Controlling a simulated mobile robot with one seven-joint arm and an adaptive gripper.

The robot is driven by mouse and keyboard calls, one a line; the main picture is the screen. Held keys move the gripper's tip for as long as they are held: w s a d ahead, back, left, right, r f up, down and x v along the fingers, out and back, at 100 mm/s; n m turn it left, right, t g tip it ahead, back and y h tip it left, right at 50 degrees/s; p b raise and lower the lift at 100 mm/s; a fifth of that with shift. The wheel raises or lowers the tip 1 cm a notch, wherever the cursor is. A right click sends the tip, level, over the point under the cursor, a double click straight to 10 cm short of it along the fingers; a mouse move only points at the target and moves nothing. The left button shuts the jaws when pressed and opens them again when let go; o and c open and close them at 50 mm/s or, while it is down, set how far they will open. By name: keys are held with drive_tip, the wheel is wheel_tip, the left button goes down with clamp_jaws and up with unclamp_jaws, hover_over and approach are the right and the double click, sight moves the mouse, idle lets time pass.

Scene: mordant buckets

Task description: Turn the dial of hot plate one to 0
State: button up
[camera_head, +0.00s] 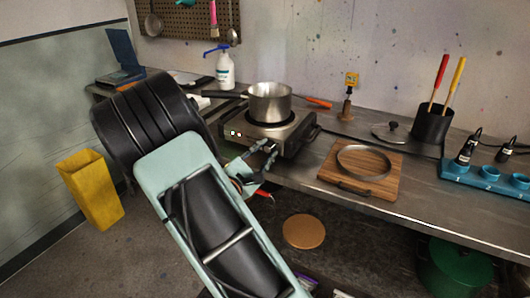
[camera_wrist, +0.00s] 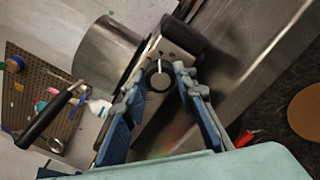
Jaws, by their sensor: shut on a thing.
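The hot plate (camera_head: 300,130) is a silver box on the counter with a steel pot (camera_head: 270,103) on its burner. It also shows in the wrist view (camera_wrist: 180,45). Its dial (camera_wrist: 159,80) is a dark round knob with a white pointer line on the front face. My gripper (camera_head: 267,150) is at the hot plate's front. In the wrist view its two blue-padded fingers (camera_wrist: 160,84) are shut on the dial from either side. The scale marks around the dial are too small to read. In the head view my gripper hides the dial.
The pot's long black handle points left, near a white pump bottle (camera_head: 225,72). Beyond stand a black tool pot (camera_head: 432,130) and a blue rack (camera_head: 485,178). The counter's front edge runs close below my gripper.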

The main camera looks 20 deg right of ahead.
drive_tip(key=shift+c, duration=0.8)
